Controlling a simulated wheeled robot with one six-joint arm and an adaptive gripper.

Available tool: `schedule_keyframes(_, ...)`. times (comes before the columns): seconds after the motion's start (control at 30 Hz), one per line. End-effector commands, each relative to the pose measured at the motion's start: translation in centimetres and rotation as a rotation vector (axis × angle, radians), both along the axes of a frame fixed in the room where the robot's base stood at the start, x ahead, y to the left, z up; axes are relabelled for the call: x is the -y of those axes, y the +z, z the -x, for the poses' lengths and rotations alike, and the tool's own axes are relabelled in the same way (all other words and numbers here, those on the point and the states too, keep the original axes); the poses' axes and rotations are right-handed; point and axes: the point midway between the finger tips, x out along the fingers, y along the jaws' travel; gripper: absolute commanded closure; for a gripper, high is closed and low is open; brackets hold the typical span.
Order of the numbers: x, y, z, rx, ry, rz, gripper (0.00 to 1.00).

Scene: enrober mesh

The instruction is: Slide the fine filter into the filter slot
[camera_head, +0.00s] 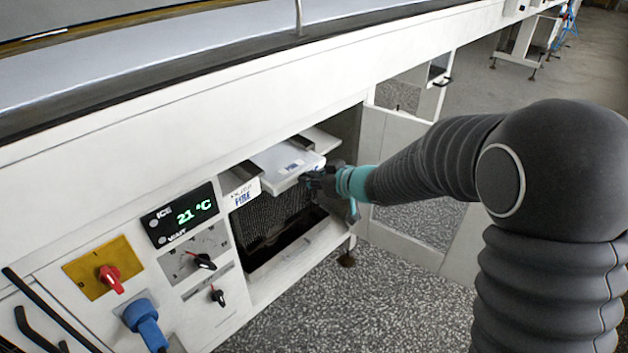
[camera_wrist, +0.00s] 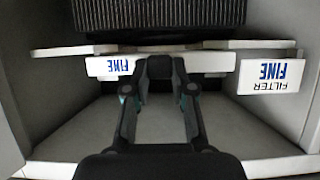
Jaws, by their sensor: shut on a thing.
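The fine filter is a flat white panel (camera_head: 283,163) with a blue FINE label on its front edge, which also shows in the wrist view (camera_wrist: 108,67). My gripper (camera_head: 318,181) is shut on its front edge; in the wrist view the fingers (camera_wrist: 160,72) cover the edge's middle. The filter lies roughly level at the slot opening, between a left ledge (camera_head: 238,178) and a right ledge (camera_head: 320,139). Its front sticks out past the ledges. A FILTER FINE plate (camera_head: 244,193) marks the slot. How far the filter's back reaches inside is hidden.
A dark tray (camera_head: 285,243) lies low in the open cabinet under the filter, with dark mesh behind. A white door (camera_head: 392,135) stands open on the right, near my arm. A control panel with a 21 °C display (camera_head: 180,214) is on the left.

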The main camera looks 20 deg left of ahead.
Motion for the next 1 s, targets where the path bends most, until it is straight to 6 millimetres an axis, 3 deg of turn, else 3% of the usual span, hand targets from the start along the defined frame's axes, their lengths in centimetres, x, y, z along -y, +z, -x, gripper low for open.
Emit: schedule_keyframes(1.0, -2.0, 0.0, -0.8, 0.000, 0.000, 0.000, 1.00)
